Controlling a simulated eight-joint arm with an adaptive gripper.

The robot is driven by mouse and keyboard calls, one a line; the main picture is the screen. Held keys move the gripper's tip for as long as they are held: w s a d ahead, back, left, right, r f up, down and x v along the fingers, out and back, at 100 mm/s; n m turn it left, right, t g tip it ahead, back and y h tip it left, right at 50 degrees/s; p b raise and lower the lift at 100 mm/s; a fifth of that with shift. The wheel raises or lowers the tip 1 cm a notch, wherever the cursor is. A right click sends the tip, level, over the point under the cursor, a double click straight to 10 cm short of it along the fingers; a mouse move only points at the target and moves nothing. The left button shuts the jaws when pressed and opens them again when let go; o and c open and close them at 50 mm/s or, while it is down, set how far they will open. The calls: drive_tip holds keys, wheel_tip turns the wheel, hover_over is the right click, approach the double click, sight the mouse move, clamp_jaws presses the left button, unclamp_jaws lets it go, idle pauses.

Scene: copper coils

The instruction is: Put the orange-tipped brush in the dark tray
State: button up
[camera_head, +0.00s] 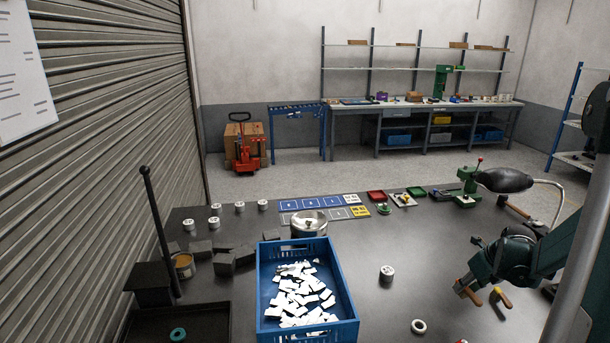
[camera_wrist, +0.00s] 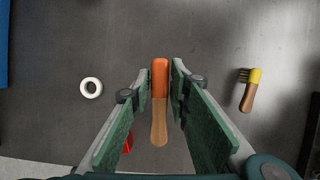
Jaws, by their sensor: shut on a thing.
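The orange-tipped brush (camera_wrist: 159,110) lies lengthwise between my fingers in the wrist view, orange end up and wooden handle down. My gripper (camera_wrist: 160,75) is shut on it near the orange end. In the head view my gripper (camera_head: 480,283) is at the right side of the dark table; I cannot tell how high the brush is above the top. The dark tray (camera_head: 208,324) is at the lower left of the head view, partly cut off, with a teal ring (camera_head: 178,334) in it. It lies far left of my gripper.
A blue crate (camera_head: 348,323) of white pieces stands between my gripper and the tray. A dark post (camera_head: 160,230) rises by the tray. A white ring (camera_wrist: 91,88) and a yellow-tipped brush (camera_wrist: 250,90) lie beside my gripper. A small can (camera_head: 386,275) stands right of the crate.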

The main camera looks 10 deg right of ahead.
drive_tip(key=w+a+r+n+g+y+p, duration=0.2)
drive_tip(key=w+a+r+n+g, duration=0.15)
drive_tip(key=a+n, duration=1.3)
drive_tip(key=w+a+r+n+g+y+p, duration=0.15)
drive_tip(key=a+n+g, duration=0.5)
drive_tip(key=a, duration=1.65)
drive_tip(key=w+a+f+n+h+b, duration=0.1)
drive_tip(key=w+f+n, duration=0.2)
drive_tip(key=w+n, duration=0.1)
drive_tip(key=w+a+f+n+h+b, duration=0.1)
drive_tip(key=w+a+f+n, duration=0.1)
drive_tip(key=w+f+n, duration=0.1)
drive_tip(key=w+a+f+n+h+b, duration=0.1)
drive_tip(key=w+a+f+n, duration=0.1)
drive_tip(key=w+n, duration=0.3)
drive_tip(key=shift+w+a+f+t+h, duration=0.1)
drive_tip(key=shift+w+f+t+h, duration=0.1)
drive_tip(key=shift+f, duration=0.25)
drive_tip(key=shift+w+a+f+t+h, duration=0.1)
drive_tip(key=shift+f+t+h, duration=0.1)
drive_tip(key=shift+f, duration=0.25)
drive_tip(key=shift+s+r, duration=0.1)
drive_tip(key=shift+r, duration=0.1)
